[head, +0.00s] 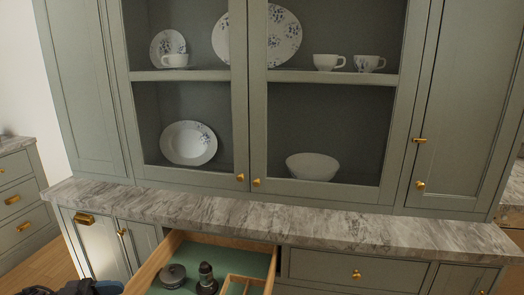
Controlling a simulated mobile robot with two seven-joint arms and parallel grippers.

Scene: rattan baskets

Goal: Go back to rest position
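A dark shape with a blue part (80,288) shows at the bottom left edge and looks like part of my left arm or gripper. It is cut off by the frame, and no fingertips can be made out. It is left of the open drawer (151,268), and I cannot tell whether it touches anything. My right arm and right gripper are not in view. No held object is visible.
The wooden drawer with a green bottom sticks out below the marble counter (290,223) and holds a dark round pot (173,275) and a dark lantern-like item (206,279). The counter top is bare. A glass cabinet (258,95) above holds plates, cups and a bowl.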

